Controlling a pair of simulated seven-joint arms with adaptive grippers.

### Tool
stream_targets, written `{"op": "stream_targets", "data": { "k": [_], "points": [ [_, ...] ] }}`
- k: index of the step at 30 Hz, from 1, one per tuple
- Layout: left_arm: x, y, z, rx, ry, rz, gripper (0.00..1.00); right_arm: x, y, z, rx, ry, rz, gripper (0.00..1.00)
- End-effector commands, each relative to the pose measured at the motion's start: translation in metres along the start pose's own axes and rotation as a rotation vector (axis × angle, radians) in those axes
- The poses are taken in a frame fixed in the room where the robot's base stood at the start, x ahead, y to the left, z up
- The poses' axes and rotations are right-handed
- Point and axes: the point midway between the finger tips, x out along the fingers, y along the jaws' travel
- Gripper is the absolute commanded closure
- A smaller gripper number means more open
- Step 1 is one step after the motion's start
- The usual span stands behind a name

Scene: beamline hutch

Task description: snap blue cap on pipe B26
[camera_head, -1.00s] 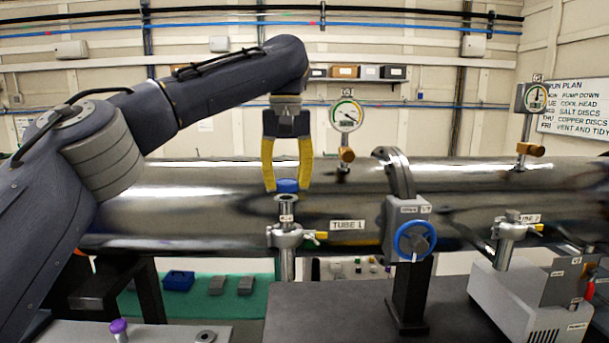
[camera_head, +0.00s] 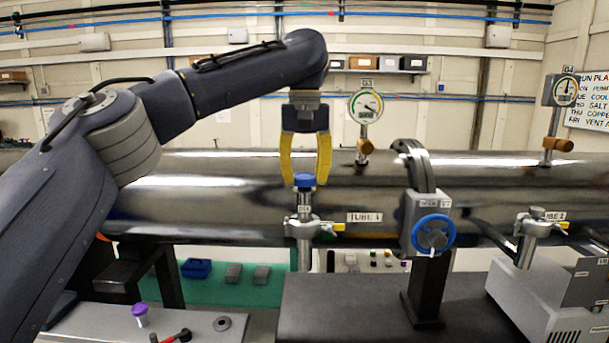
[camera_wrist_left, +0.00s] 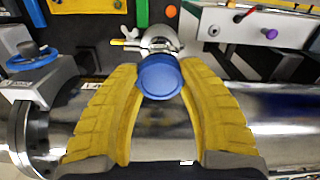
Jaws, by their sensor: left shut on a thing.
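The blue cap (camera_head: 305,180) is between the yellow fingertips of my left gripper (camera_head: 305,178), which is shut on it. It sits right at the top of the upright metal pipe (camera_head: 304,208) in front of the tube marked TUBE 1. The pipe's small label is too blurred to read surely. In the left wrist view the blue cap (camera_wrist_left: 160,76) hides the pipe mouth, and the left gripper (camera_wrist_left: 160,85) has a finger on each side. I cannot tell whether the cap is seated or only resting there. My right gripper is not in view.
A clamp with a yellow lever (camera_head: 332,227) surrounds the pipe. A blue handwheel valve (camera_head: 433,234) and a gauge (camera_head: 365,107) stand to the right. A second pipe (camera_head: 538,228) is farther right. A purple-topped item (camera_head: 140,312) is on the front left bench.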

Motion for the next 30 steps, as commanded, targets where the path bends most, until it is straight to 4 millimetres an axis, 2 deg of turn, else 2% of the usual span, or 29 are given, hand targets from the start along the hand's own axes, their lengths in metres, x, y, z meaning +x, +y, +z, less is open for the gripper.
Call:
{"op": "stream_targets", "data": {
  "k": [30],
  "points": [
    [0.011, 0.000, 0.000, -0.001, 0.000, 0.000, 0.71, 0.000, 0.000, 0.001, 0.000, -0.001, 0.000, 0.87]
  ]
}}
